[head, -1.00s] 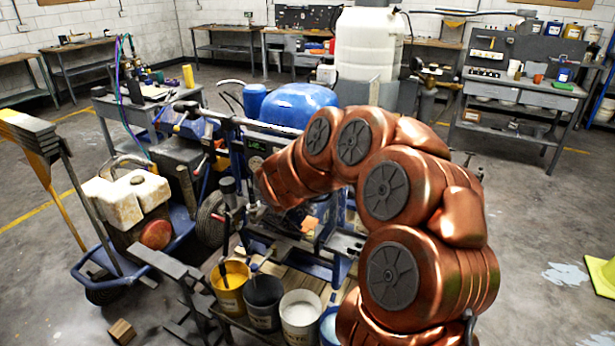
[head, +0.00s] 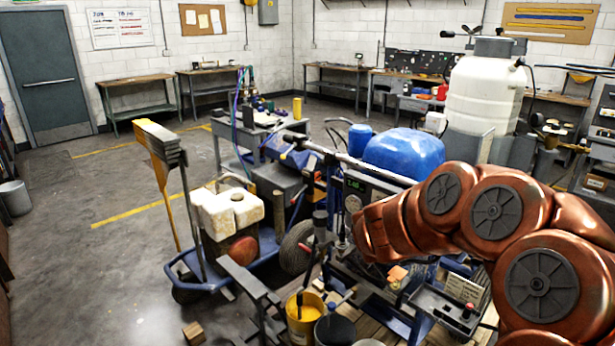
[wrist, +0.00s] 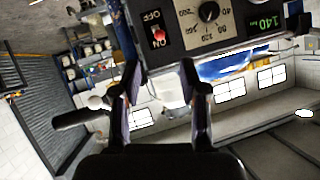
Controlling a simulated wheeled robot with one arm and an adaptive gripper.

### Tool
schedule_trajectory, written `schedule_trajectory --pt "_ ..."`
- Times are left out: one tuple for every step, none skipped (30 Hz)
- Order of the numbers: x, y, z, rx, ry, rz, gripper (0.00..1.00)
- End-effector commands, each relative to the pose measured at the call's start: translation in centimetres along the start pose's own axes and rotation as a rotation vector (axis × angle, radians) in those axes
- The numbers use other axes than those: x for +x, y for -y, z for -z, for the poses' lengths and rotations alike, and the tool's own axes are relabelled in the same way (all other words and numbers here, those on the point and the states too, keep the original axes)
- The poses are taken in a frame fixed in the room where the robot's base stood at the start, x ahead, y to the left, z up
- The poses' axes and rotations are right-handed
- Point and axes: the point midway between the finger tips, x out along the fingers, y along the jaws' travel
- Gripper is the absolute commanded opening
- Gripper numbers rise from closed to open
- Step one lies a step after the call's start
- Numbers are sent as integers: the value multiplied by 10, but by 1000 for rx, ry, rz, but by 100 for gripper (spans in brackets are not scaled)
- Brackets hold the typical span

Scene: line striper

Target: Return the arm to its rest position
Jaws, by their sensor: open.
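My copper-coloured arm enters the head view from the right and bends over to the left. Its end is beside the line striper's blue frame, and the fingers cannot be made out there. In the wrist view my gripper (wrist: 160,88) has its two dark fingers apart, with nothing held between them. The striper's control panel (wrist: 215,22) is just beyond the fingertips, with an on/off switch (wrist: 158,35), a dial (wrist: 209,12) and a green display (wrist: 262,22). The panel also shows in the head view (head: 362,190), left of my arm's end.
The blue tank (head: 403,150) and the white tank (head: 484,95) stand behind my arm. A yellow paint bucket (head: 305,318) and a dark bucket (head: 335,330) stand below it. A blue cart (head: 190,270) is to the left. Open floor (head: 90,250) lies at the far left.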

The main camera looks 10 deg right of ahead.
Motion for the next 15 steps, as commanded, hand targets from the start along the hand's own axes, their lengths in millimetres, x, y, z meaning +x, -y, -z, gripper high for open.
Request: schedule_trajectory --pt "-1 2 0 0 1 9 43" --pt "-2 5 0 0 3 20 43" --pt "-6 11 0 -1 9 44 43" --pt "-9 18 0 -1 17 68 43" --pt "-13 26 -1 -3 27 98 43" --pt "-20 37 -2 -6 40 145 43" --pt "-27 48 -5 -11 56 187 43" --pt "-35 58 -6 -17 71 229 43" --pt "-48 73 -11 -28 97 291 43" --pt "-58 83 -13 -38 114 336 43" --pt "-69 92 -18 -50 138 382 43" --pt "-83 103 -24 -68 169 437 43" --pt "-94 110 -30 -84 193 475 43" --pt "-105 116 -36 -101 220 513 43" --pt "-120 123 -43 -127 253 558 43"
